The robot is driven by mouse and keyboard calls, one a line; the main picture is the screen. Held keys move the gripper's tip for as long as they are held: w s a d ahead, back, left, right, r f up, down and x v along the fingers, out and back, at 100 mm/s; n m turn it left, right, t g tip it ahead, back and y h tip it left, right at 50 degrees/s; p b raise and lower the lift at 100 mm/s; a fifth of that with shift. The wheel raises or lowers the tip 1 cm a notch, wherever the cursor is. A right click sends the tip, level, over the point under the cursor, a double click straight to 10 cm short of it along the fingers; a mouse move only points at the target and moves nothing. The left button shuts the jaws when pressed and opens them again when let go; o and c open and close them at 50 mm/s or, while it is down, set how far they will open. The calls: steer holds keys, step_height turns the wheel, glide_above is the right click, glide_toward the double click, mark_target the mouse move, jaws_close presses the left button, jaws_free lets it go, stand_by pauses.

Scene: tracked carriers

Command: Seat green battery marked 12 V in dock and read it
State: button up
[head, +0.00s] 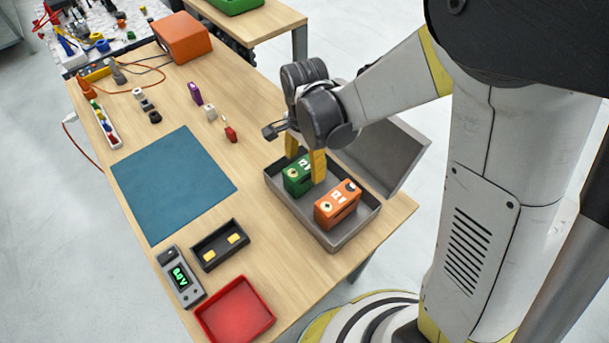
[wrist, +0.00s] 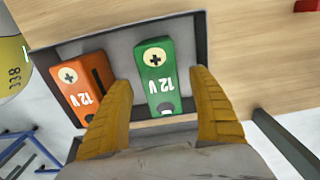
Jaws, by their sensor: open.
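The green battery (head: 298,177), marked 12 V, stands in the grey box (head: 330,239) at the right of the table. It also shows in the wrist view (wrist: 156,75). My gripper (head: 305,160) is open, with its yellow fingers over the box, one on each side of the green battery. In the wrist view my gripper (wrist: 163,105) shows a gap between each finger and the battery. The dock (head: 207,263), a dark tray with two yellow contacts, lies empty near the front edge. A grey meter (head: 180,278) with a green display lies left of the dock.
An orange battery (head: 337,204) marked 12 V stands next to the green one, also in the wrist view (wrist: 85,88). The box's grey lid (head: 385,155) stands open behind it. A red tray (head: 235,312) and a blue mat (head: 173,185) lie on the table. Bare wood separates box and dock.

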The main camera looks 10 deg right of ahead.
step_height(320, 180, down, 3)
steer(key=shift+w+r+b, duration=0.1)
steer(key=shift+b, duration=0.3)
steer(key=c, duration=1.5)
steer(key=shift+r, duration=0.2)
